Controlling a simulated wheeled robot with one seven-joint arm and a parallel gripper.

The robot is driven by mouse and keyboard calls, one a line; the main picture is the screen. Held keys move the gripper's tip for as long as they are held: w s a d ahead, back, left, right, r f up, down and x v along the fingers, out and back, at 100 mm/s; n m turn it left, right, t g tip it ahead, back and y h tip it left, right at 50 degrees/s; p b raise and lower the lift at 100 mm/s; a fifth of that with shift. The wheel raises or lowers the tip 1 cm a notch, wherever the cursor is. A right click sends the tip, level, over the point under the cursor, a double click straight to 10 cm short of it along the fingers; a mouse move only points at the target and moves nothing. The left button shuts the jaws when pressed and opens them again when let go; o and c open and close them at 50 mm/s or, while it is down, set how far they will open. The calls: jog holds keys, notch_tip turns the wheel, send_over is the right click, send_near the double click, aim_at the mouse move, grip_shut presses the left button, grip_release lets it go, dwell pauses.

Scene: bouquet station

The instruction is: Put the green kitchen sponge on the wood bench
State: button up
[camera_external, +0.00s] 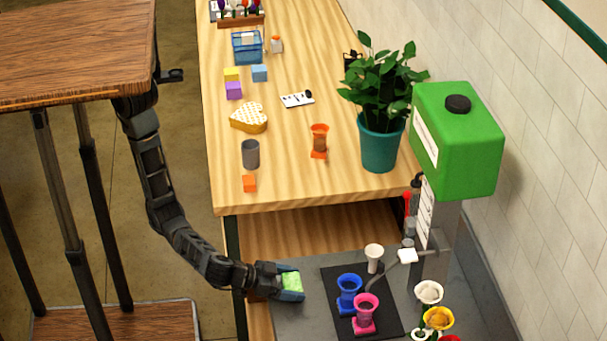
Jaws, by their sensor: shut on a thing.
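The green kitchen sponge (292,282) is held between the fingers of my gripper (290,285), at the left edge of the grey counter. My gripper is shut on it, and the fingers hide part of its sides. I cannot tell whether the sponge touches the grey surface or is held a little above it. The light wood bench (290,192) stretches away behind the gripper, higher than the grey counter (303,322). Its near edge is a short way beyond my gripper.
A potted plant (380,140) is at right. Blue (349,293) and pink (365,314) cups stand on a black mat (392,320). Bare wood lies between the bench items.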

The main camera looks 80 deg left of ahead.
aim_at(284, 282)
jog(key=shift+f+b, duration=0.25)
jog(key=shift+b, duration=0.05)
jog(key=o, duration=0.8)
jog(key=shift+r, duration=0.1)
jog(key=shift+o, duration=0.2)
jog(key=shift+p, duration=0.45)
jog(key=b+v, duration=0.1)
jog(key=v, duration=0.3)
jog(key=b+v, duration=0.1)
jog(key=v, duration=0.2)
jog(key=shift+s+a+r, duration=0.2)
jog(key=shift+s+r, duration=0.1)
